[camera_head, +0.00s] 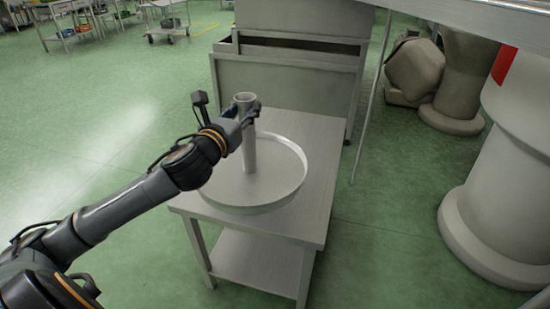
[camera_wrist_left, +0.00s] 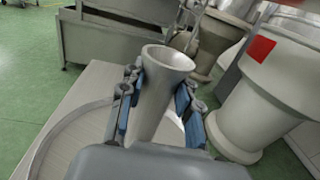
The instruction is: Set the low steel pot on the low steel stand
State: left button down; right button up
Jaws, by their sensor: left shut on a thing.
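The low steel pot (camera_head: 275,186) is a wide, shallow round pan with an upright tube (camera_head: 249,158) in its middle. It is over the top of the low steel stand (camera_head: 314,215), towards its near left part. I cannot tell whether its base touches the top. My left gripper (camera_head: 243,116) is shut on the upper part of the tube. In the left wrist view the tube (camera_wrist_left: 160,85) stands between the blue finger pads, and part of the pan's rim (camera_wrist_left: 62,130) shows below left. The tube looks about upright. My right gripper is not in view.
A grey steel trough (camera_head: 285,85) stands behind the stand. A large pale column-like body (camera_head: 490,190) is at the right, with rounded grey shapes (camera_head: 415,70) behind. Carts (camera_head: 168,22) stand far left. Green floor is open at left and between stand and column.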

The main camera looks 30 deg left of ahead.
pick_arm(q)
jog(key=shift+w+a, duration=0.2)
jog(key=b, duration=0.3)
send_over(260, 141)
notch_tip(260, 141, down, 9)
jog(key=shift+f, duration=0.1)
notch_tip(260, 141, down, 3)
jog(key=shift+w+r+b, duration=0.1)
jog(key=shift+b, duration=0.45)
jog(key=shift+f, duration=0.25)
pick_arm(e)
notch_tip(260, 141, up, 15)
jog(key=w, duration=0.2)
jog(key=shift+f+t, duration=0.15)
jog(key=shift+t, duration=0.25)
pick_arm(q)
jog(key=c, duration=1.2)
grip_release()
jog(key=shift+f, duration=0.25)
jog(key=shift+o, duration=1.2)
